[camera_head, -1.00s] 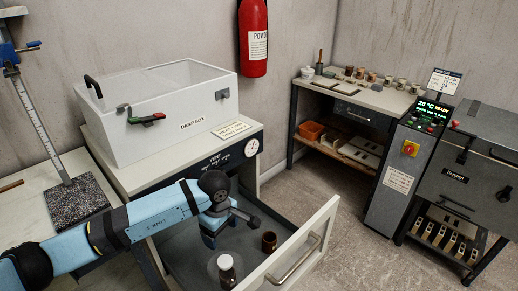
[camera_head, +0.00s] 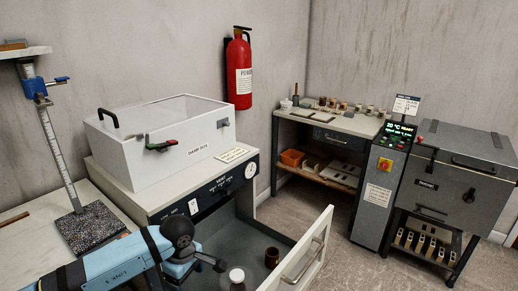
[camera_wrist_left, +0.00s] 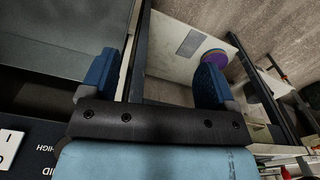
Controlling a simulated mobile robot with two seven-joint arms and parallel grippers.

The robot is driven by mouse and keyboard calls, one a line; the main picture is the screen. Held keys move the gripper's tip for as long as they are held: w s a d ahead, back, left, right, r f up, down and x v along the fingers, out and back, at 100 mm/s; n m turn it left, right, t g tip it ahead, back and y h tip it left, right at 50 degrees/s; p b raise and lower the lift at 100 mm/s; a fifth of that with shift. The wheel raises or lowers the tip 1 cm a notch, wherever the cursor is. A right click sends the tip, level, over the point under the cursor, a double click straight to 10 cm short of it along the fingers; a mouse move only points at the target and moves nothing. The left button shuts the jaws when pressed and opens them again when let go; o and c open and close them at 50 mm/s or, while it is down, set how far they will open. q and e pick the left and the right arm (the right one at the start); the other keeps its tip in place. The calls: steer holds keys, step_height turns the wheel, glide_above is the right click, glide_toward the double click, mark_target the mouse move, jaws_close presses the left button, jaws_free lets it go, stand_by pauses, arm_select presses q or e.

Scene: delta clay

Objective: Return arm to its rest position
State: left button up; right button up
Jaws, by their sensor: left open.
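My left arm comes in from the lower left in the head view, in front of the cabinet with the open drawer (camera_head: 318,247). My left gripper (camera_head: 208,264) is partly hidden by its own wrist, at the left side of the drawer opening. In the left wrist view the two blue fingers of the gripper (camera_wrist_left: 160,80) are spread apart with nothing between them. A brown jar (camera_head: 271,258) and a dark bottle with a white cap (camera_head: 237,275) stand in the drawer, apart from the gripper. My right gripper is not in view.
A white damp box (camera_head: 205,155) sits on the cabinet. A stand with a blue clamp (camera_head: 62,165) is at the left. A fire extinguisher (camera_head: 239,72) hangs on the wall. A shelf table (camera_head: 330,122) and a grey kiln (camera_head: 465,180) stand at the right, with clear floor before them.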

arm_select(q)
steer(key=a, duration=0.5)
steer(key=s+d+n+h, duration=1.2)
steer(key=d+n+h, duration=0.1)
steer(key=d+h, duration=0.2)
steer(key=s+a+f+n+t+y, duration=0.1)
steer(key=a+f+n+t+y, duration=0.15)
steer(key=a+n+t, duration=0.8)
steer(key=s+a+f+n+t+y, duration=0.1)
steer(key=s+a+n+t+y, duration=0.2)
steer(key=n, duration=1.4)
steer(key=s+a+f+n+g+y, duration=0.4)
steer(key=s+a+f+n+y, duration=0.2)
steer(key=s+a+f+n, duration=0.4)
steer(key=w+d+r+n+t, duration=0.1)
steer(key=w+d+r+n, duration=0.15)
steer(key=d+n, duration=0.75)
step_height(320, 180, up, 16)
steer(key=s+d+m+p, duration=0.1)
steer(key=m+p, duration=0.3)
steer(key=p, duration=1.6)
steer(key=shift+d, duration=0.85)
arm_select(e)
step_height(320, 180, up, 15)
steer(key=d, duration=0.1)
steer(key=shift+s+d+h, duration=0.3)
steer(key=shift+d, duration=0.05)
